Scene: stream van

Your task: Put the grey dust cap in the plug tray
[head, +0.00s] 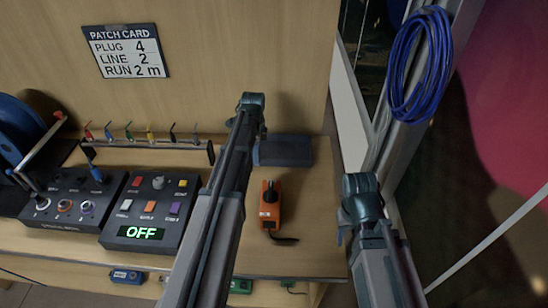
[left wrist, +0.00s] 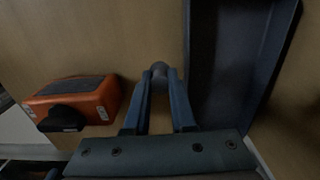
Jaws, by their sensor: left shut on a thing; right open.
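In the left wrist view my left gripper (left wrist: 160,88) is shut on the small grey dust cap (left wrist: 159,69) at its fingertips. The cap is just beside the long wall of the dark blue plug tray (left wrist: 232,55), on its left; its height cannot be told. In the head view the tray (head: 285,151) lies on the bench right of my left arm. That arm hides the left fingertips and the cap there. My right arm's end (head: 362,200) is in the head view beyond the bench's right edge; its fingers are hardly visible and hold nothing that I can see.
An orange device (head: 270,203) with a black knob lies in front of the tray; it also shows in the left wrist view (left wrist: 75,100). Two black control boxes (head: 150,210) and a rail of coloured plugs (head: 150,143) are left. Blue cable (head: 418,65) hangs upper right.

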